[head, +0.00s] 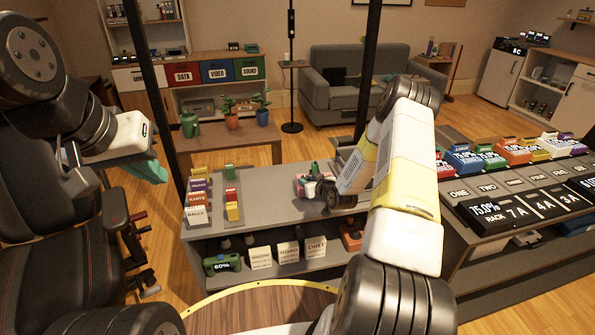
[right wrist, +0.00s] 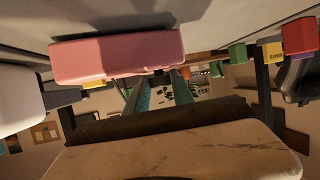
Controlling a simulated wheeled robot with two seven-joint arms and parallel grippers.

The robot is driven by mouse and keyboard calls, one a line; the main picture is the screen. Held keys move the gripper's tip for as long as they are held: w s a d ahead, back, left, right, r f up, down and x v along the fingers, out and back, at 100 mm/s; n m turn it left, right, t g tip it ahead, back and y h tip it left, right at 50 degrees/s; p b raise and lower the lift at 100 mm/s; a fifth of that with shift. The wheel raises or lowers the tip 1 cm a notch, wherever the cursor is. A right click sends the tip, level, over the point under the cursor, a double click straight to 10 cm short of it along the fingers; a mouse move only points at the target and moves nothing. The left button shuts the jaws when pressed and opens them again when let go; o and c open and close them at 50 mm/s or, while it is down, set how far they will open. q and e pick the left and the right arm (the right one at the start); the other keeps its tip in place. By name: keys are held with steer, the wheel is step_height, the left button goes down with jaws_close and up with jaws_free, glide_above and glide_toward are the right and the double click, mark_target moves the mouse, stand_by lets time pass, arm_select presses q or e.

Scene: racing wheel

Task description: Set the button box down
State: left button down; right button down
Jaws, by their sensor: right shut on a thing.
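The pink box (head: 300,186), which I take to be the button box, is at the grey bench top (head: 262,190), left of my right gripper (head: 316,188). My right gripper is shut on it, though my wrist partly covers it in the head view. In the right wrist view the pink box (right wrist: 115,55) shows broad and level, close to the grey surface (right wrist: 225,20) with a shadow beside it. I cannot tell whether it touches that surface. The teal fingers (right wrist: 158,92) reach toward its edge. My left gripper (head: 148,171) hangs at the left, away from the bench; its finger gap is unclear.
Small coloured boxes (head: 232,203) and labelled boxes (head: 197,201) stand on the bench's left part. A black post (head: 368,70) rises behind it. A black seat (head: 60,235) is at the left. A counter (head: 490,190) with coloured boxes is at the right.

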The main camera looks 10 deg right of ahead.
steer(key=shift+f, duration=0.2)
steer(key=c, duration=1.1)
jaws_free()
steer(key=shift+f, duration=0.1)
